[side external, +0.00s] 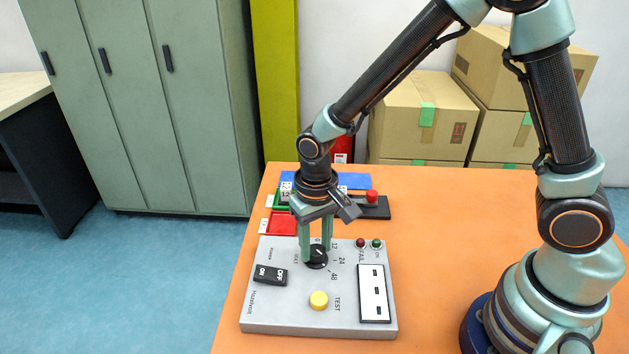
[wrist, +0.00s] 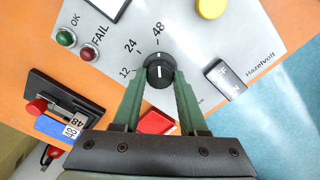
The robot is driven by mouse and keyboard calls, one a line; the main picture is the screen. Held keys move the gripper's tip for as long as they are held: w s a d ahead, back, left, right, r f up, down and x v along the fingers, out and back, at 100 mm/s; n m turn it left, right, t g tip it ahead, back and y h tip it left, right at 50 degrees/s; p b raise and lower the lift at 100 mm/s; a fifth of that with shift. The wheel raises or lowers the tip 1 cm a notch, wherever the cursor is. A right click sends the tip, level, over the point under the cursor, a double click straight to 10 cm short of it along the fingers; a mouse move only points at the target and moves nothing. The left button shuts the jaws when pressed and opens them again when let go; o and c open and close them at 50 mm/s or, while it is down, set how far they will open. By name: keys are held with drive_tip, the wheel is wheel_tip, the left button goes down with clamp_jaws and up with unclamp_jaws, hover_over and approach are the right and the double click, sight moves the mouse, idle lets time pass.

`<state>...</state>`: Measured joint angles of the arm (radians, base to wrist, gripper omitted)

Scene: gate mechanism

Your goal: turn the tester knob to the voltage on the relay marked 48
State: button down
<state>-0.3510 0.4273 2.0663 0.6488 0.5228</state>
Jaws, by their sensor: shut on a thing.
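The grey tester (side external: 270,318) lies on the orange table, with a black knob (side external: 318,262) and marks 12, 24 and 48. The knob (wrist: 160,82) also shows in the wrist view; its white line runs roughly up and down, the 48 mark being above it. I cannot tell which end of the line is the pointer. My gripper (wrist: 160,76) is shut on the knob, one finger on each side. White labels reading 48 (wrist: 71,132) show at the lower left of the wrist view, by a black fixture (wrist: 62,92); the relay body is hard to make out.
The tester also has a black OFF/ON switch (side external: 270,275), a yellow TEST button (side external: 318,299), a red FAIL lamp (side external: 360,243) and a green OK lamp (side external: 376,244). A red tray (side external: 282,224) and a blue tray (side external: 325,179) lie behind it.

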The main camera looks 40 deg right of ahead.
sight(316, 249)
drive_tip(key=shift+c, duration=2.2)
unclamp_jaws()
wheel_tip(316, 249, up, 12)
drive_tip(key=shift+r, duration=0.1)
drive_tip(key=s+d+r+n+t, duration=0.1)
drive_tip(key=s+d+r+t, duration=0.1)
drive_tip(key=d, duration=0.4)
drive_tip(key=s+d+r+n+t, duration=0.1)
drive_tip(key=s+d+r+t, duration=0.2)
drive_tip(key=d+r, duration=0.3)
drive_tip(key=shift+s+d+t, duration=0.3)
drive_tip(key=shift+s+d, duration=0.05)
drive_tip(key=shift+s, duration=0.25)
